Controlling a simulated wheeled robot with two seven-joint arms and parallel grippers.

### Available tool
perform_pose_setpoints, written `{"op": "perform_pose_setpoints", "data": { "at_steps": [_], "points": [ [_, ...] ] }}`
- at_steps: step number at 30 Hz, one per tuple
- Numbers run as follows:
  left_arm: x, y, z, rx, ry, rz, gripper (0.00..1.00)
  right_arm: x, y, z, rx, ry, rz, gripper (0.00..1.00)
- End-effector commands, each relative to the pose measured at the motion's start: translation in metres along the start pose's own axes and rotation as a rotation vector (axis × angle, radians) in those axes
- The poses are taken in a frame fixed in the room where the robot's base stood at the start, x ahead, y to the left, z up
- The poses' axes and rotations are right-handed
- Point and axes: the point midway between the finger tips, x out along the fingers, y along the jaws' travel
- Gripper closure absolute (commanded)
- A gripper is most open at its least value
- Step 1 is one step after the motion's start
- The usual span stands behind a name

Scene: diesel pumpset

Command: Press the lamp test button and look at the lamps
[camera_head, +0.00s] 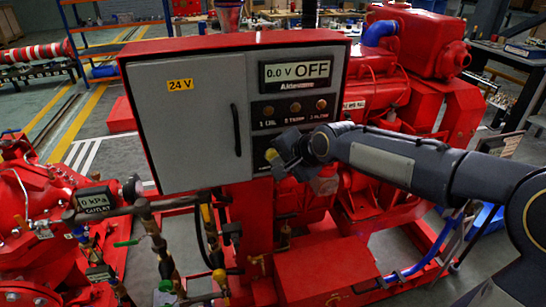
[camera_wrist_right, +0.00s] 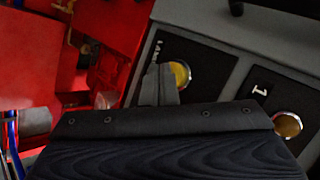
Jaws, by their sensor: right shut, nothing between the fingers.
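The grey control panel (camera_head: 190,115) carries a display (camera_head: 297,72) reading "0.0 V OFF". Below it is a row of three lamps: lamp 1 OIL (camera_head: 268,111), lamp 2 TEMP (camera_head: 295,107) and lamp 3 FILTER (camera_head: 321,104). They look dull amber, with no clear glow. Lamp 1 also shows in the right wrist view (camera_wrist_right: 287,125). The yellow lamp test button (camera_wrist_right: 181,75) sits on a black plate below lamp 1. My right gripper (camera_head: 279,159) is shut and empty at this button. Its fingertip (camera_wrist_right: 160,86) partly covers the button's edge; I cannot tell whether they touch. My left gripper is out of view.
The panel's closed door has a dark handle (camera_head: 236,130) and a "24 V" label (camera_head: 180,85). Red engine parts (camera_head: 372,90) stand right of and behind the panel. Pipes with an outlet gauge (camera_head: 94,200) stand at the lower left.

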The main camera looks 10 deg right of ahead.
Motion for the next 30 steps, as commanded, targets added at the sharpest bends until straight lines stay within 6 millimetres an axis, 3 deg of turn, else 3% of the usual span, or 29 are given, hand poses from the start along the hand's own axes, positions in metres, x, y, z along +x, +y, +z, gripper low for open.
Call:
{"op": "perform_pose_setpoints", "data": {
  "at_steps": [30],
  "points": [
    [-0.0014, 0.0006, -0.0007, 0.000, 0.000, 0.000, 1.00, 0.0055, -0.0038, -0.0041, 0.000, 0.000, 0.000, 1.00]
  ]
}}
